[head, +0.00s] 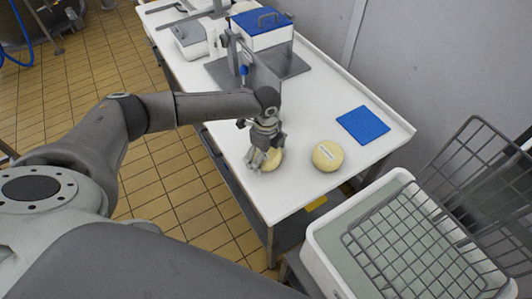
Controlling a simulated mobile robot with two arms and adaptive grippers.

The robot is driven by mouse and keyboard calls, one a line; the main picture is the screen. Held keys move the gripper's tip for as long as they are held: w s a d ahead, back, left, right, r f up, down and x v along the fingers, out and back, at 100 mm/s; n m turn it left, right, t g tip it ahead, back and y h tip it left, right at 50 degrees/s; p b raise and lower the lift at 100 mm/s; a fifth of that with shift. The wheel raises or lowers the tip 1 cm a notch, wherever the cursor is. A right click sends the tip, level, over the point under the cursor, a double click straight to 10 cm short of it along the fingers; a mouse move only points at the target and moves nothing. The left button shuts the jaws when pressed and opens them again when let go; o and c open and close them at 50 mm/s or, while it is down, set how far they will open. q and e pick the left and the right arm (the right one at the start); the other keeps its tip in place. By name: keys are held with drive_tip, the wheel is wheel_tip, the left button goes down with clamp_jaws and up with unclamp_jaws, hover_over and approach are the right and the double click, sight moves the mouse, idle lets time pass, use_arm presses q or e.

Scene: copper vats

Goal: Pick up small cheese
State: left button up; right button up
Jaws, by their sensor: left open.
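A small round yellow cheese (275,157) lies on the white table near its front edge, partly hidden by my left gripper. My left gripper (262,160) points down over this cheese, its fingers open at the cheese's left and near side. I cannot tell whether the fingers touch it. A second round yellow cheese (327,156), with a pale label on top, lies a short way to the right and is clear of the gripper. My right gripper is not in view.
A blue mat (363,125) lies at the table's right. Behind stand a grey stand (246,70) and a blue-lidded white box (262,32). A white tub (335,235) with a wire rack (420,240) stands at the lower right. The white table (300,195) is bare at its near end.

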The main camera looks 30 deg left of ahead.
use_arm(q)
drive_tip(key=c, duration=1.2)
drive_tip(key=shift+c, duration=0.3)
drive_tip(key=shift+w+r, duration=0.1)
drive_tip(key=shift+r, duration=0.05)
